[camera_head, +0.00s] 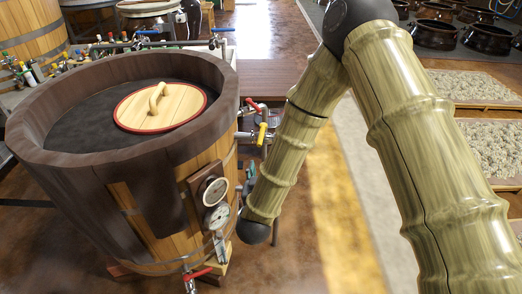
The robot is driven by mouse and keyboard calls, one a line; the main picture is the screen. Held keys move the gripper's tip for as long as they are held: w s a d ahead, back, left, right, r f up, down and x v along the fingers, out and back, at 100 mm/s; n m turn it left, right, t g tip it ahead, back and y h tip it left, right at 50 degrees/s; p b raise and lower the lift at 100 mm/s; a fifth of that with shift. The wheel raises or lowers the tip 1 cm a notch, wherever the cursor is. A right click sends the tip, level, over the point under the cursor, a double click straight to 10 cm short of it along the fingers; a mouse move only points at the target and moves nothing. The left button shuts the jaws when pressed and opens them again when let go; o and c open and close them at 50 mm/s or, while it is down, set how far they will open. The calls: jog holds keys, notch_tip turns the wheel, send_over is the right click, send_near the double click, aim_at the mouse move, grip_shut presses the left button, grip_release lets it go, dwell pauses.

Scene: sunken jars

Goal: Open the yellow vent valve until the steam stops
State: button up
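The yellow vent valve (262,134) is a small yellow lever handle on a metal pipe at the right side of the large wooden vat (105,232). It stands just left of my bamboo-like arm. My arm comes in from the right, bends at a dark joint at the top, and runs down to a dark joint low beside the vat. I cannot make out my gripper; the arm hides what lies behind it. Small grey-blue parts show between the vat and the arm, but I cannot tell what they are. I see no clear steam plume at the valve.
A red-handled valve (251,104) sits just above the yellow one, and another red handle (197,274) is low on the vat. Two round gauges (217,217) are on its front. A round wooden lid (160,107) lies on top. Dark jars (487,38) stand at the upper right.

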aim_at(260, 137)
jog(key=shift+t+h, duration=0.6)
jog(key=w+r, duration=0.1)
jog(key=w, duration=0.3)
jog(key=w+r, duration=0.1)
jog(key=w, duration=0.3)
jog(key=w+r, duration=0.1)
jog(key=w, duration=0.2)
jog(key=shift+w+a+r, duration=0.15)
jog(key=shift+w+r, duration=0.05)
jog(key=shift+w, duration=0.2)
grip_shut()
